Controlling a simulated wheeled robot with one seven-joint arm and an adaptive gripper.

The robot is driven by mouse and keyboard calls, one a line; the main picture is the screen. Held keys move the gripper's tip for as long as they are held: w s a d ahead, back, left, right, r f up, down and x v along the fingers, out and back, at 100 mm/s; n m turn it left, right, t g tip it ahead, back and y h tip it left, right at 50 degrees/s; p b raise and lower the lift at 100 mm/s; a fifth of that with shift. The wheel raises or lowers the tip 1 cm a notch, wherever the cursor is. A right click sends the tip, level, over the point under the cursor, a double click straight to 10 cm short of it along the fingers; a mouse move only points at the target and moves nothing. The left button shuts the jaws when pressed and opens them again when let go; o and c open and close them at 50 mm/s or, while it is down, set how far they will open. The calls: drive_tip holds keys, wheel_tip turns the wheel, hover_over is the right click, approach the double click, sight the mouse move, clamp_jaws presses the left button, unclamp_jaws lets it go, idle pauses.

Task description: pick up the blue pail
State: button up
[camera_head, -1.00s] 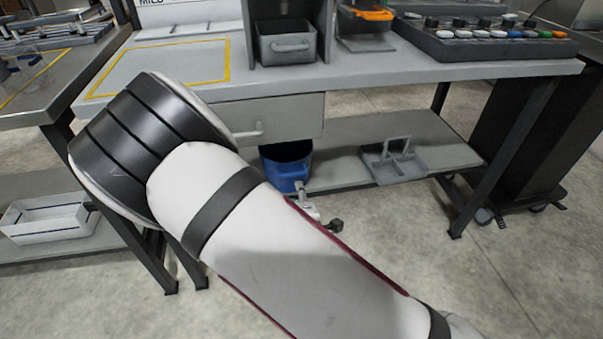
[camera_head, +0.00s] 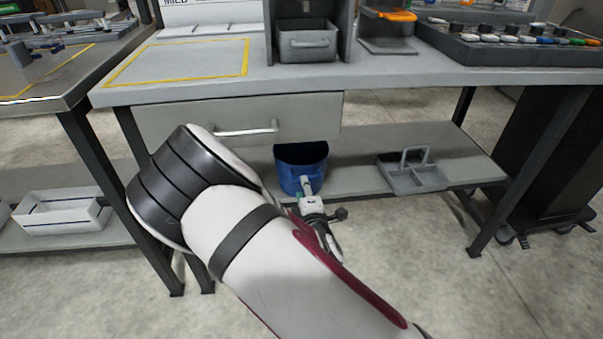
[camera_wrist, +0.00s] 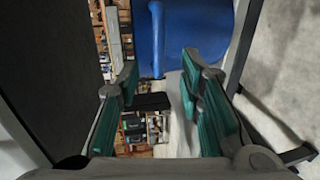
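The blue pail (camera_head: 292,178) stands on the lower shelf under the workbench drawer. My gripper (camera_head: 305,186) is at its front side, overlapping the pail's lower front in the head view. In the wrist view the blue pail (camera_wrist: 205,30) fills the top middle, with a raised blue vertical bar, perhaps its handle, on its left part. My gripper's green-padded fingers (camera_wrist: 160,68) are spread apart there, with the bar's lower end between the tips in the picture. I see no finger closed on it. Whether the fingers touch the pail cannot be told.
A grey caddy (camera_head: 412,172) with a handle sits on the same lower shelf (camera_head: 355,160) to the right. The drawer (camera_head: 170,122) is above and left of the pail. A bench leg (camera_head: 490,215) stands at right. A white crate (camera_head: 62,215) is on the left shelf.

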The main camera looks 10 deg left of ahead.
sight(302, 169)
drive_tip(key=b+x, duration=0.1)
drive_tip(key=x, duration=0.4)
drive_tip(key=shift+d+b, duration=0.2)
drive_tip(key=shift+b, duration=0.15)
clamp_jaws()
